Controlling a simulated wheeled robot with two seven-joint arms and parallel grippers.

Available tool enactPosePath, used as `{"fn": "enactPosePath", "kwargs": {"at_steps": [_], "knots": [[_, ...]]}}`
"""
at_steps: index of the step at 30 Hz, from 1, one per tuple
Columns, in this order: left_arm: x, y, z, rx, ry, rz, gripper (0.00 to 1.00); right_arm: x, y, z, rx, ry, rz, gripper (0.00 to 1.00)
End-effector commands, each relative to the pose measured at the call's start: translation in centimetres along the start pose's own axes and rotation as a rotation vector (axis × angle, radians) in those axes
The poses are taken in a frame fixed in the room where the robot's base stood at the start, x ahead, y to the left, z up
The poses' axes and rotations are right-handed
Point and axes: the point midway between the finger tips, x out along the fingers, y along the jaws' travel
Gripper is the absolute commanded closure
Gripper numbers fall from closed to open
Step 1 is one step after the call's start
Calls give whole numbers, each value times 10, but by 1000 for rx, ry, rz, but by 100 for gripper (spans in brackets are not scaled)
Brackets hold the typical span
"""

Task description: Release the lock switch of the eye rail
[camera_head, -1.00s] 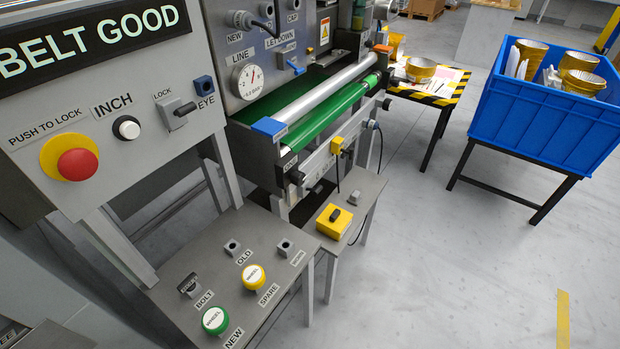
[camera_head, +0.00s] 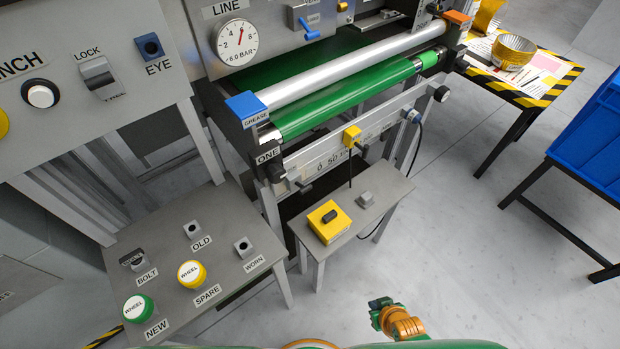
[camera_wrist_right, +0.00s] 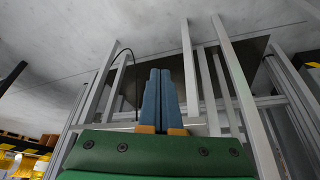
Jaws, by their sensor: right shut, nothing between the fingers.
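The eye rail (camera_head: 345,150) is a pale bar with a printed scale, running along the front of the green-belted machine. A yellow sensor block (camera_head: 352,137) sits on it. A switch marked LOCK (camera_head: 98,76) is on the grey panel at left, beside the EYE socket (camera_head: 149,46). My right gripper (camera_wrist_right: 160,75) has its blue fingers shut and empty, below a table-like frame. In the head view an orange and green part of my right arm shows at the bottom. My left gripper is out of view.
A small stand below the rail holds a yellow box (camera_head: 329,222). A low table (camera_head: 222,268) at left carries green and yellow wheels. A striped table (camera_head: 535,92) and a blue crate (camera_head: 590,130) stand at right.

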Motion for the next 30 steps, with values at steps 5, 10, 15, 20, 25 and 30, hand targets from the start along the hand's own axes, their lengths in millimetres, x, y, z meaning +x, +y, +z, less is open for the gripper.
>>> {"fn": "enactPosePath", "kwargs": {"at_steps": [5, 10, 15, 20, 25, 30], "knots": [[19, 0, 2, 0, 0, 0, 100, -9, 0, -110, -22, 232, -40, 100], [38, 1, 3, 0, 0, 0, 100, -70, -26, -229, -95, 518, -147, 100], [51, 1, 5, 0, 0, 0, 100, -150, -66, -291, -207, 735, -272, 100], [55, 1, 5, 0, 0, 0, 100, -190, -87, -305, -272, 820, -334, 100], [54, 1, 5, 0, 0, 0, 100, -197, -90, -307, -281, 830, -342, 100], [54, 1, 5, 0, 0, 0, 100, -196, -90, -307, -279, 830, -341, 100]]}}
